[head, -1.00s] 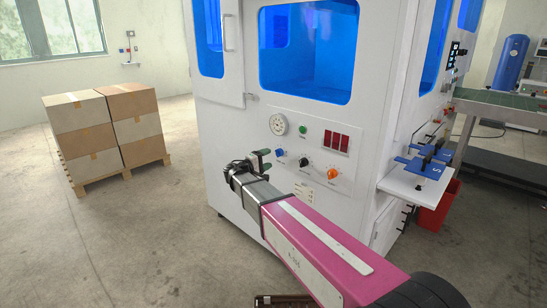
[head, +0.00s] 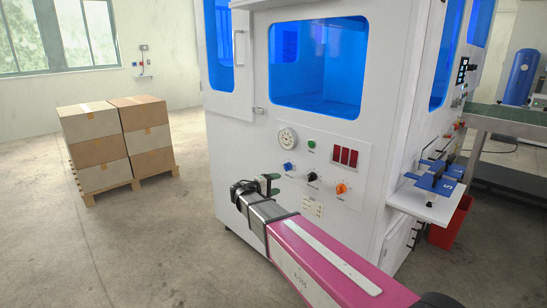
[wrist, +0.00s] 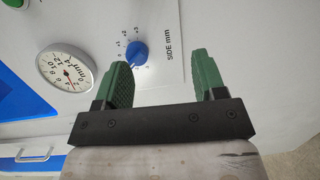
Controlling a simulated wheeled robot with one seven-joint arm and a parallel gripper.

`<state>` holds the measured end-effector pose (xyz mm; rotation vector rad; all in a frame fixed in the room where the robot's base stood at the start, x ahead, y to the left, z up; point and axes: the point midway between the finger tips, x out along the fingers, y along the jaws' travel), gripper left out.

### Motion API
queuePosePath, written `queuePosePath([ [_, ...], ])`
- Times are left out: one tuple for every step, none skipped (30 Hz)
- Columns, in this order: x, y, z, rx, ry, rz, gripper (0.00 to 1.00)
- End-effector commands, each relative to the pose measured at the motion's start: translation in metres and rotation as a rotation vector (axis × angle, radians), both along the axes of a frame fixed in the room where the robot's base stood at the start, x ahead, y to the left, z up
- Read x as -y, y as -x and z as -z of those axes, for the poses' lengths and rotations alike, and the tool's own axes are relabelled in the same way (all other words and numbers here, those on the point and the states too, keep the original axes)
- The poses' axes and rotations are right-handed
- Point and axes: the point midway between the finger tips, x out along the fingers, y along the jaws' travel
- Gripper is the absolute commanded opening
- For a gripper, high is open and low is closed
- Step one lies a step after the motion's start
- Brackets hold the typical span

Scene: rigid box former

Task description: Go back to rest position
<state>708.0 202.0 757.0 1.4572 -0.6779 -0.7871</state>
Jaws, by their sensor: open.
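A blue knob (wrist: 137,53) marked "SIDE mm" shows beyond the fingers, near the left one. I cannot tell the exact distance from the fingertips to the panel. The blue knob also shows in the head view (head: 288,167), above the gripper.
The panel also holds a round gauge (head: 287,139), a black knob (head: 312,176) and an orange knob (head: 341,188). A side shelf (head: 420,203) with blue fixtures juts out at right, above a red bin (head: 450,222). Stacked cartons (head: 92,150) stand at left; floor between is clear.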

Motion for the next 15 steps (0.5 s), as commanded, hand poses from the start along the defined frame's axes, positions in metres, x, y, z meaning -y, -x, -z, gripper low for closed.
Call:
queuePosePath([
  [0.024,0.01,0.012,-0.037,-0.049,0.03,0.64],
  [0.037,0.015,0.021,-0.062,-0.085,0.048,0.64],
  [0.054,0.022,0.032,-0.096,-0.135,0.073,0.64],
  [0.066,0.028,0.041,-0.122,-0.174,0.091,0.64],
  [0.078,0.034,0.05,-0.148,-0.215,0.111,0.64],
  [0.094,0.044,0.062,-0.182,-0.273,0.136,0.64],
  [0.105,0.051,0.071,-0.206,-0.317,0.157,0.64],
  [0.116,0.059,0.081,-0.23,-0.364,0.177,0.64],
  [0.13,0.071,0.093,-0.262,-0.428,0.204,0.64],
  [0.14,0.08,0.102,-0.285,-0.478,0.225,0.64],
  [0.148,0.089,0.11,-0.306,-0.531,0.244,0.64],
  [0.159,0.102,0.12,-0.331,-0.599,0.271,0.64],
  [0.167,0.111,0.128,-0.351,-0.653,0.291,0.64],
  [0.173,0.121,0.135,-0.368,-0.705,0.31,0.64],
  [0.181,0.134,0.144,-0.389,-0.778,0.335,0.64],
])
